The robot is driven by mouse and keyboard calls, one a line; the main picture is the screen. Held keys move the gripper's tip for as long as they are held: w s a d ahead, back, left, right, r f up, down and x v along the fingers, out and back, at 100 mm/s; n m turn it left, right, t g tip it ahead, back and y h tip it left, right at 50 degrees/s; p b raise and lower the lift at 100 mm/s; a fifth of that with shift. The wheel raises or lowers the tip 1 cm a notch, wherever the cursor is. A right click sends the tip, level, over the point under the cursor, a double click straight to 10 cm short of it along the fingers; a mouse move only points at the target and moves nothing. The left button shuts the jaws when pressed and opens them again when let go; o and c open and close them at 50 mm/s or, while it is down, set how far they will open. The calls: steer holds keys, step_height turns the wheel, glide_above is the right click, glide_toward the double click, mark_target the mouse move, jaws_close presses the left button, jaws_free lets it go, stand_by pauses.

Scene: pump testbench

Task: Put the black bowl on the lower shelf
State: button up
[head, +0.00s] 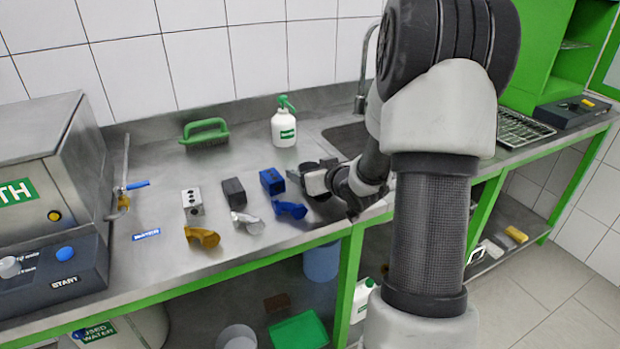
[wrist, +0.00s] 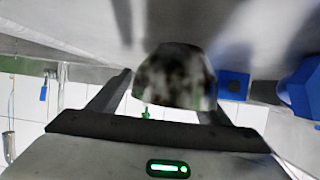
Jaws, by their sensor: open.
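The black bowl (wrist: 175,78) shows in the wrist view as a dark, mottled, blurred rounded shape between the two fingers of my gripper (wrist: 166,95). The fingers stand apart on either side of it; I cannot tell whether they touch it. In the head view my gripper (head: 318,180) is low over the counter, just right of the blue blocks, and the bowl is largely hidden by it. The lower shelf (head: 190,318) runs under the counter, partly covered by my arm and the counter edge.
Blue (head: 271,181), dark grey (head: 233,191) and silver (head: 193,203) blocks and several angled pipe pieces lie left of my gripper. A white spray bottle (head: 284,128) and green brush (head: 205,132) stand behind. A green tray (head: 299,331) and blue container (head: 321,262) occupy the space below.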

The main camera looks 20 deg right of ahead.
steer(key=c, duration=1.3)
